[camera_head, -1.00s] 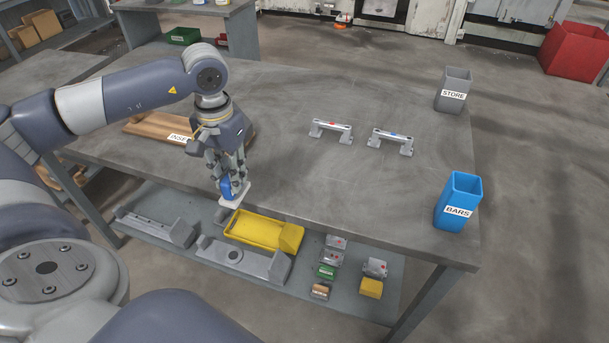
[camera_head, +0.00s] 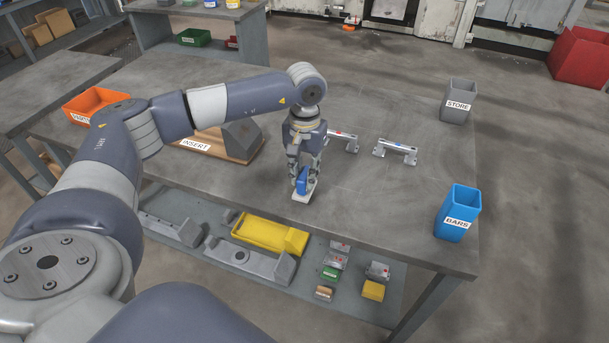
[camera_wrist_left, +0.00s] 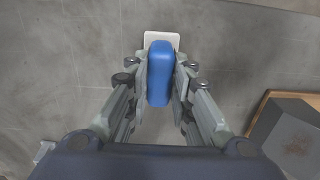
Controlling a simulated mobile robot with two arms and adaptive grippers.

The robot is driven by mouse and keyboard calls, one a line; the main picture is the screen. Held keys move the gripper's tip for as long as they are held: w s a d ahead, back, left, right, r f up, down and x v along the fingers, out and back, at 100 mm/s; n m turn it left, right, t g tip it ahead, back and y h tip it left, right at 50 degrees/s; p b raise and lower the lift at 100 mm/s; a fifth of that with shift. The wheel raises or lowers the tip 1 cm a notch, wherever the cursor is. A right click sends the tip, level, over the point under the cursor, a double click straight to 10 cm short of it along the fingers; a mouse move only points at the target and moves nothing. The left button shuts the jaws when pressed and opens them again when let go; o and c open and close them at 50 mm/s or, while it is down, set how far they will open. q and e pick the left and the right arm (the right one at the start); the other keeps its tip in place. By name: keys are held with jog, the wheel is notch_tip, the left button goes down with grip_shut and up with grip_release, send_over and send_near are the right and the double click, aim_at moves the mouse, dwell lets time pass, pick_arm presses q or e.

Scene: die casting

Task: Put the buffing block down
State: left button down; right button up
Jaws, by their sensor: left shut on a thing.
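The buffing block is a blue grip (camera_head: 302,182) on a white pad (camera_head: 305,195). My left gripper (camera_head: 302,172) is shut on the blue grip and points down over the front part of the grey table (camera_head: 380,200). In the left wrist view the blue grip (camera_wrist_left: 160,75) sits between the two fingers, with the white pad (camera_wrist_left: 161,38) showing past its far end. The pad is at or just above the table top; I cannot tell whether it touches. My right gripper is not in view.
Two metal bar handles (camera_head: 396,151) stand behind and right of the gripper, one partly hidden by it. A wooden INSERT board (camera_head: 205,148) lies to the left. A blue BARS bin (camera_head: 457,215) and grey STORE bin (camera_head: 458,103) stand at the right. Table between is clear.

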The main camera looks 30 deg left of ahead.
pick_arm(q)
jog(key=shift+f, duration=0.95)
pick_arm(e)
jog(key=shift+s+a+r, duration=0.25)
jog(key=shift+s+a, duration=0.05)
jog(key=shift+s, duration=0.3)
pick_arm(q)
jog(key=shift+f, duration=0.1)
jog(key=c, duration=1.8)
grip_release()
jog(key=shift+f, duration=0.1)
jog(key=shift+c, duration=0.2)
jog(key=o, duration=0.4)
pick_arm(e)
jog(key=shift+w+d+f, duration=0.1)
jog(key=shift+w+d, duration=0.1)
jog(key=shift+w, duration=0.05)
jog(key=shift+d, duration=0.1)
